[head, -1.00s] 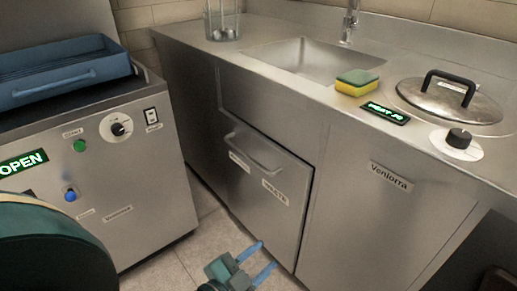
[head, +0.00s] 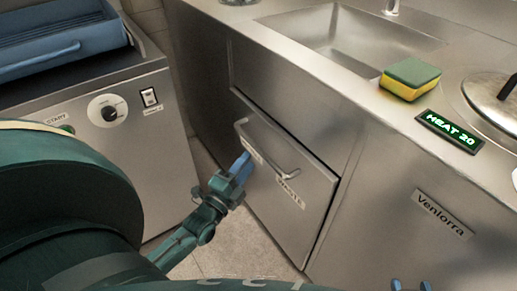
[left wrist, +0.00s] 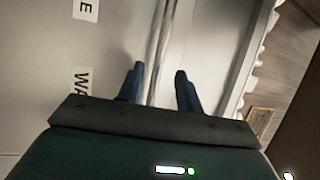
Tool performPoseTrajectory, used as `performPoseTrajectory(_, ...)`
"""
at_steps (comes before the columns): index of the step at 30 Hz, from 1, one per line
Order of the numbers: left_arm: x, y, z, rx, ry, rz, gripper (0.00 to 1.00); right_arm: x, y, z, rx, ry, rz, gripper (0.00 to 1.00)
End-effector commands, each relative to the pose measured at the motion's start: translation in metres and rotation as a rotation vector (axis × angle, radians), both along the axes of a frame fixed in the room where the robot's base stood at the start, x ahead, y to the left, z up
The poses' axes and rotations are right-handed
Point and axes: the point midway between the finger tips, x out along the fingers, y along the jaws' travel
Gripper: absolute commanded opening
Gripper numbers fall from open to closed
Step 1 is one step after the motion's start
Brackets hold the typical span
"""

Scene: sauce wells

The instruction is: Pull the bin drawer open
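The bin drawer (head: 270,215) is a steel front under the counter, with a WASTE label and a curved metal bar handle (head: 268,148) near its top. My left gripper (head: 243,165) is at the left part of the handle. In the left wrist view, the handle bar (left wrist: 160,45) runs between the two separated fingers of the left gripper (left wrist: 159,82), with gaps beside it. Only the blue fingertips of my right gripper (head: 411,286) show, apart, at the bottom edge of the head view.
A sink (head: 345,40), a yellow-green sponge (head: 411,78), a HEAT 20 display (head: 449,130) and a lidded pot (head: 492,100) are on the counter. A steel machine (head: 130,150) with a blue tray (head: 60,40) stands left. Floor (head: 240,240) shows before the drawer.

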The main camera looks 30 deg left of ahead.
Motion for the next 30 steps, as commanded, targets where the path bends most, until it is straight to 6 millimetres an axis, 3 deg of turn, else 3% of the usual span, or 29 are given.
performPoseTrajectory(6,0.042,0.0,0.007,-0.001,-0.002,-0.002,0.36,0.003,0.001,-0.002,-0.004,-0.055,0.008,0.36)
performPoseTrajectory(12,0.061,0.0,0.01,-0.001,0.001,-0.001,0.36,0.005,0.003,-0.002,-0.006,-0.087,0.013,0.36)
performPoseTrajectory(23,0.064,0.0,0.012,-0.002,0.002,-0.001,0.35,0.004,0.004,-0.003,-0.003,-0.089,0.016,0.36)
performPoseTrajectory(30,0.064,0.0,0.011,-0.002,0.002,-0.001,0.15,0.005,0.004,0.0,-0.001,-0.093,0.015,0.36)
